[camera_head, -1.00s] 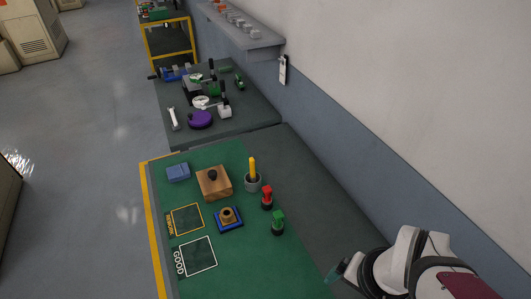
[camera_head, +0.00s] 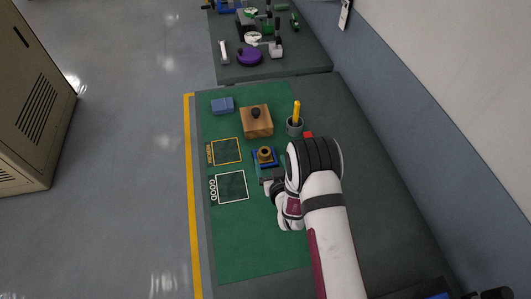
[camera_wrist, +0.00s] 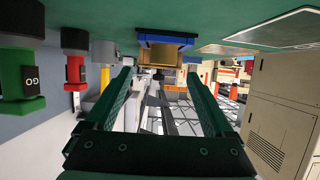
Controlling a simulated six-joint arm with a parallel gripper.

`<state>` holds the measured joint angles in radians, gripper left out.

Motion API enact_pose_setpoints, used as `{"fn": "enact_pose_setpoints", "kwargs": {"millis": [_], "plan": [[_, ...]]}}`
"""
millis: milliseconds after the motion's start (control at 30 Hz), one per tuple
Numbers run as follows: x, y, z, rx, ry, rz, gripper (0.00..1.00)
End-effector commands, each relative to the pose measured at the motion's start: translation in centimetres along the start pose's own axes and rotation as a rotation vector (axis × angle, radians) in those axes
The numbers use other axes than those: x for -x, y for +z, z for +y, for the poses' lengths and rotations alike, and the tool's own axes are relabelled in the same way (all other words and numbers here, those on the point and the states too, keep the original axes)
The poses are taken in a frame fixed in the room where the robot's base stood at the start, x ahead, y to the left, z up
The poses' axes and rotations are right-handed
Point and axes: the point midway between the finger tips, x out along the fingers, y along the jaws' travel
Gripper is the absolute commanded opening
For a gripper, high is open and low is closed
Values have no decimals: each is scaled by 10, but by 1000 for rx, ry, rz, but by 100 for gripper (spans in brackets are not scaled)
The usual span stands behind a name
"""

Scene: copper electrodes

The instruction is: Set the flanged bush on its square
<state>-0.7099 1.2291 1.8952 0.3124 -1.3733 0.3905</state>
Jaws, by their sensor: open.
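The brass-coloured flanged bush (camera_head: 265,153) sits on a blue-edged holder (camera_head: 257,165) on the green mat. In the wrist view the bush (camera_wrist: 163,57) appears upside down against the blue holder (camera_wrist: 168,38). My gripper (camera_wrist: 158,78) is open and empty, its two green fingers pointing towards the bush and apart from it. In the head view my gripper (camera_head: 268,184) is just in front of the holder, partly hidden by my wrist. A white-outlined square marked GOOD (camera_head: 231,187) and a yellow-outlined square (camera_head: 226,151), its label hard to read, lie empty left of the holder.
A wooden block with a black knob (camera_head: 257,121), a blue block (camera_head: 222,106) and a grey cup with a yellow tool (camera_head: 295,127) stand behind. Red (camera_wrist: 75,68) and green GO (camera_wrist: 22,80) gauges stand beside the gripper. The mat's front is clear.

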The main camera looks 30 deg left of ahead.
Motion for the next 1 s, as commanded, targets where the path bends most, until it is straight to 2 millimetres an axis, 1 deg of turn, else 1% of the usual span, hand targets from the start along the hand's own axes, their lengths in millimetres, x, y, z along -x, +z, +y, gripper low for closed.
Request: {"fn": "enact_pose_setpoints", "kwargs": {"millis": [33, 167, 333, 400, 500, 667, 700, 767, 900, 967, 1000], "plan": [[-8, 0, 0, -1, 0, 1, 88], [-22, 0, 0, 0, 1, 0, 88], [-54, 0, -6, 0, 0, 0, 88], [-65, 0, -6, -1, 0, -1, 88], [-73, 0, -5, -1, 0, -1, 88], [-73, 0, -5, -1, 1, -2, 88], [-73, 0, -5, -1, 1, -2, 84], [-73, 0, -5, -1, 1, -2, 73], [-73, 0, -5, -1, 1, -2, 48], [-73, 0, -5, -1, 1, -2, 37], [-72, 0, -5, -1, 1, -2, 30]]}}
